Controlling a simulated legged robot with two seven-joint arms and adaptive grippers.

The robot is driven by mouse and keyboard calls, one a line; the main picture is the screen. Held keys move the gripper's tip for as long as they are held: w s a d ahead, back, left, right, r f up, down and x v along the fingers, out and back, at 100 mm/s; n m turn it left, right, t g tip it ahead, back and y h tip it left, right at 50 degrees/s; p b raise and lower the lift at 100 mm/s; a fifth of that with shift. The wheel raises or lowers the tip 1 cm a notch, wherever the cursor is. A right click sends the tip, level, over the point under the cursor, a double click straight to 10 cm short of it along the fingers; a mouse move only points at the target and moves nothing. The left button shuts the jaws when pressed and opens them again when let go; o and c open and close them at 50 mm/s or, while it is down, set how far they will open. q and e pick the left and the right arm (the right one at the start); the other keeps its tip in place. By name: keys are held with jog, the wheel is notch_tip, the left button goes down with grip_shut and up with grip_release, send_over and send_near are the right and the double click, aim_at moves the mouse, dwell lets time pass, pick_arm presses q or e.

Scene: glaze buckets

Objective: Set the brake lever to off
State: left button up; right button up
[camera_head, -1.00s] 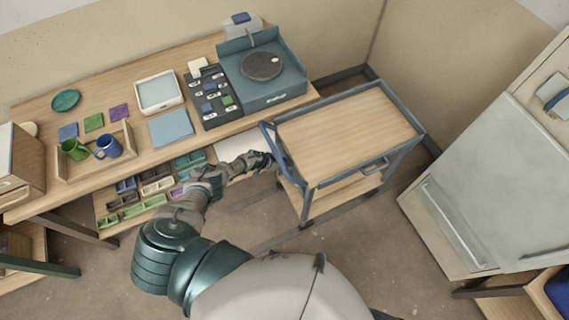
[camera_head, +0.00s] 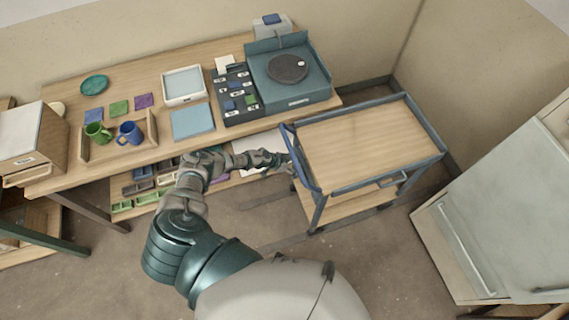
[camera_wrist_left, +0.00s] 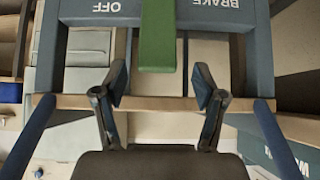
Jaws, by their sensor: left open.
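The green brake lever (camera_wrist_left: 157,35) hangs in the upper middle of the left wrist view. It lies between an OFF label (camera_wrist_left: 106,6) on the left and a BRAKE label (camera_wrist_left: 213,3) on the right, both upside down on a blue-grey panel. My left gripper (camera_wrist_left: 158,86) is open and empty, its two fingers spread below the lever's end, one to either side of its line. In the head view the left gripper (camera_head: 284,160) is at the left end of the cart (camera_head: 365,140), by its blue handle. The lever cannot be made out there. My right gripper is not in view.
The workbench (camera_head: 150,75) stands left of the cart, with a tray of two mugs, a dark button panel (camera_head: 238,95) and a teal wheel unit (camera_head: 290,70). A pale cabinet (camera_head: 500,210) stands at the right. Floor is bare in front of the cart.

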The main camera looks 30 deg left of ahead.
pick_arm(q)
jog(key=v, duration=0.7)
jog(key=shift+a, duration=0.15)
jog(key=shift+s, duration=0.1)
